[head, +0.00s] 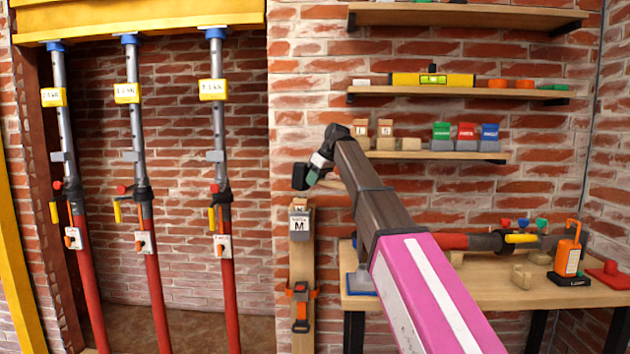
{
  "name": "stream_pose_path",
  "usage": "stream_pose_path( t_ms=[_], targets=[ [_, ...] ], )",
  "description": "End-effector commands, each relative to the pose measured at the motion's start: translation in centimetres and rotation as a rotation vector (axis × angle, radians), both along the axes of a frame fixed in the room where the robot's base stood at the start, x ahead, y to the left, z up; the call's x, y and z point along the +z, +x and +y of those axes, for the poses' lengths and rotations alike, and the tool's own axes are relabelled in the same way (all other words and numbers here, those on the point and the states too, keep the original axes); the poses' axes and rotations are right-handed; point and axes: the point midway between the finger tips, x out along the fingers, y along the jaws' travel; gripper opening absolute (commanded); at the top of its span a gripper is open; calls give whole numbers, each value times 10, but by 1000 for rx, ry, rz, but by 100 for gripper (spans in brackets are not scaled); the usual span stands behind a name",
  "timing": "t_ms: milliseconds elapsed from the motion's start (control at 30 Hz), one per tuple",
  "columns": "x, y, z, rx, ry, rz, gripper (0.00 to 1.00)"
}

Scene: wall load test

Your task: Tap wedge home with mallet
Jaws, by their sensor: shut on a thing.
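My gripper (315,175) is at the end of my arm, in front of the brick wall. It is shut on the mallet, whose black head (301,177) is at its left and whose pale wooden handle (333,184) shows at its right. Below the mallet stands an upright wooden post with a grey block (299,226) marked M near its top. Small pale wooden pieces, seemingly the wedge (298,203), sit at the top of this block. The mallet head appears above them, with a small gap in this view. How deep the wedge sits cannot be told.
Several red and grey props (136,155) stand under a yellow beam (140,22) at left. An orange clamp (300,292) is on the post. Wall shelves (450,91) hold a yellow level and blocks. The workbench (490,290) at right holds tools, partly behind my arm.

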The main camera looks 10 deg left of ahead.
Motion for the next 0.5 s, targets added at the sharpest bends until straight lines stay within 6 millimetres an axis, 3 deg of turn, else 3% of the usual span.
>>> stream_pose_path(
  t_ms=[500],
  targets=[
    [-30,-1,0,0,0,0,0]
  ],
)
